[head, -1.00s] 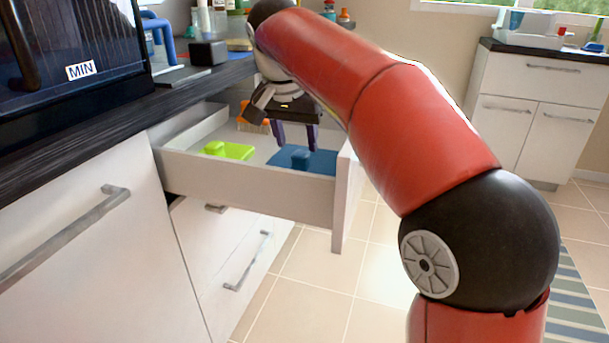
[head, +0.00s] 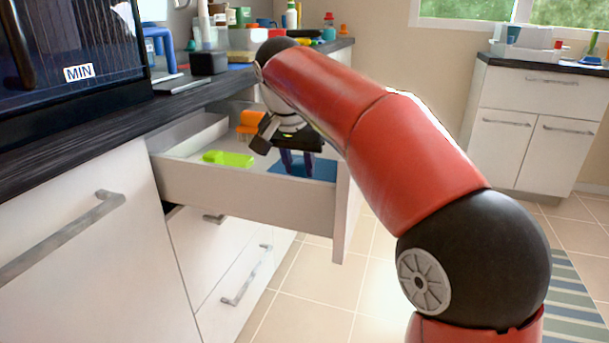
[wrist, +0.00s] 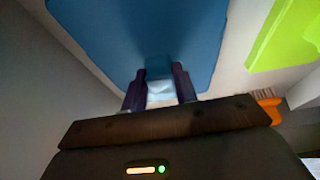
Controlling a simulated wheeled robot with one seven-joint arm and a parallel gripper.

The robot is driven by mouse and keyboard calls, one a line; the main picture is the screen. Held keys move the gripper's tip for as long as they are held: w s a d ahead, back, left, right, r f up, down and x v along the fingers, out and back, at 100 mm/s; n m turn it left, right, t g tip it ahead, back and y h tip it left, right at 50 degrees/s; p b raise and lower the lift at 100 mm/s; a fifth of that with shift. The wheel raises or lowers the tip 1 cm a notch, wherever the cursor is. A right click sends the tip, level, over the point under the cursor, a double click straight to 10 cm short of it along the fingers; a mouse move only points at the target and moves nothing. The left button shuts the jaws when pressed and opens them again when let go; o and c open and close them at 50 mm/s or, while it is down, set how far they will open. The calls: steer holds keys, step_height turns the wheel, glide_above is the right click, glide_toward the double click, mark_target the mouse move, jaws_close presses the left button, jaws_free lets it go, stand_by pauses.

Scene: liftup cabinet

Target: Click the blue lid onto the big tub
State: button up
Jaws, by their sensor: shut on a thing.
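The blue lid (head: 318,169) lies in the open drawer, near its right end. In the wrist view the lid (wrist: 140,32) fills the top middle, with a small raised blue handle (wrist: 159,68) at its near edge. My gripper (head: 297,166) reaches down into the drawer. In the wrist view its two dark fingers (wrist: 159,85) are shut on the lid's handle, one on each side. The big tub cannot be made out for certain in these views.
The open drawer (head: 250,189) also holds a lime green lid (head: 228,158) and an orange item (head: 247,121). The dark counter (head: 110,121) runs above it on the left. Several containers stand at the counter's far end.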

mark_target(302, 159)
jaws_close()
steer(key=shift+r+p, duration=2.5)
steer(key=shift+p, duration=0.1)
